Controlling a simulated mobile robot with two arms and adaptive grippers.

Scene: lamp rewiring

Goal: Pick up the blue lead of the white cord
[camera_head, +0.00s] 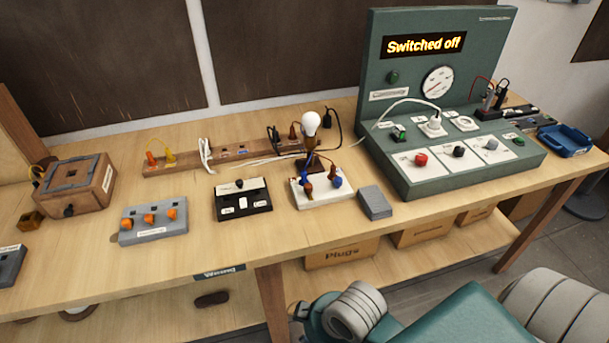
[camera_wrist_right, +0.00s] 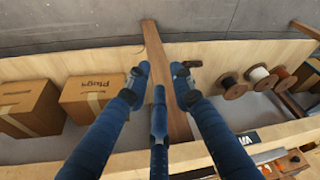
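A thin white cord (camera_head: 393,107) runs from a white plug (camera_head: 432,127) on the green test bench down across the table toward the wooden rack. White strands (camera_head: 205,152) hang at the rack (camera_head: 185,168). I cannot make out a blue lead on the white cord at this size. Blue and brown pieces sit on a white block (camera_head: 325,195) in front of the lamp bulb (camera_head: 311,123). My right gripper (camera_wrist_right: 160,78) is open and empty, its fingers apart over the table edge and lower shelf. My left gripper is not in view.
The green test bench (camera_head: 487,170) reads "Switched off". A black switch box (camera_head: 243,206), a grey block with orange levers (camera_head: 153,228) and a small grey block (camera_head: 375,202) line the front. Below are cardboard boxes (camera_wrist_right: 90,98) and spools (camera_wrist_right: 232,86). The table's front left is mostly clear.

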